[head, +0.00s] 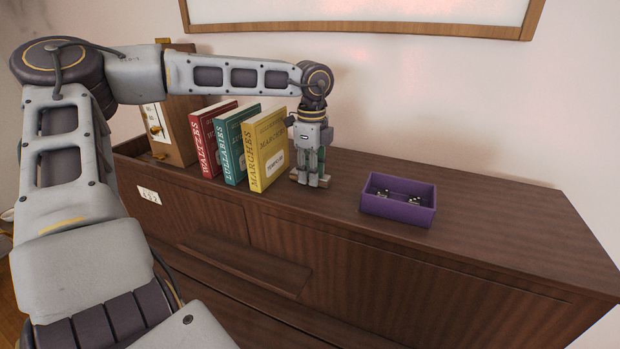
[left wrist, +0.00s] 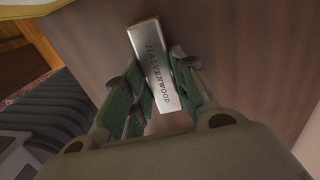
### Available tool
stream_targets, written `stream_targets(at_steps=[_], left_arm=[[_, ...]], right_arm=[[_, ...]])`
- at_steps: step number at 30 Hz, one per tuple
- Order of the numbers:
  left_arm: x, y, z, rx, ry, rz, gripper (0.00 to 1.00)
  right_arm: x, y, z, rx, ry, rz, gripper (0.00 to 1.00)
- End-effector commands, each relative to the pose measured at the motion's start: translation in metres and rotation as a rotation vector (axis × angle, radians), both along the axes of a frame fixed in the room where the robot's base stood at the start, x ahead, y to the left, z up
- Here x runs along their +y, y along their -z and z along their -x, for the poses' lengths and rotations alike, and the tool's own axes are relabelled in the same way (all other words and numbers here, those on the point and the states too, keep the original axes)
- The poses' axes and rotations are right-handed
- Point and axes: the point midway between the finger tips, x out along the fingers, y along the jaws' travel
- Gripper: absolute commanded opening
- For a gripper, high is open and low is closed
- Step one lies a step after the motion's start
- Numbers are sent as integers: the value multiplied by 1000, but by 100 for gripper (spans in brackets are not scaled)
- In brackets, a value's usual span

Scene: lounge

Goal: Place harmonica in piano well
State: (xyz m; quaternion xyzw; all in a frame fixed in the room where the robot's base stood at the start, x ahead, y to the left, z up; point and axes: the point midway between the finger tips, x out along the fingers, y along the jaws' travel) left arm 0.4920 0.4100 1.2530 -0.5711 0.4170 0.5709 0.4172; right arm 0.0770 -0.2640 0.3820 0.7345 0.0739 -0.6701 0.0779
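The harmonica (left wrist: 156,68) is a slim silver bar lettered HALVENWOOD, seen in the left wrist view between my left gripper's green-padded fingers (left wrist: 158,85). The fingers press close along both its long sides. In the head view my left gripper (head: 309,180) points straight down, its fingertips at the cabinet top just right of the yellow book. There the harmonica is mostly hidden by the fingers, and I cannot tell whether it is clear of the wood. No piano well can be made out. My right gripper is not in view.
A dark wood cabinet (head: 480,220) carries red (head: 208,140), teal (head: 236,145) and yellow (head: 267,150) upright books, close left of the gripper. A purple tray (head: 400,208) with dice stands to the right. The cabinet top's right end is clear. A framed board hangs above.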

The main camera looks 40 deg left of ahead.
Motion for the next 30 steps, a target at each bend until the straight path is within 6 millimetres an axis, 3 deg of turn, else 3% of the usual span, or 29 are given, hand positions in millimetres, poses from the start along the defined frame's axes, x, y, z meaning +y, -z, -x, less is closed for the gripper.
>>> stream_targets(at_steps=[4,17,30], left_arm=[[0,0,0,-1,0,0,2],[0,-9,-1,-2,-1,-1,2],[0,-67,-1,-3,0,-3,2]], right_arm=[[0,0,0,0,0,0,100],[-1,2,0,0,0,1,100],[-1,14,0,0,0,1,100]])
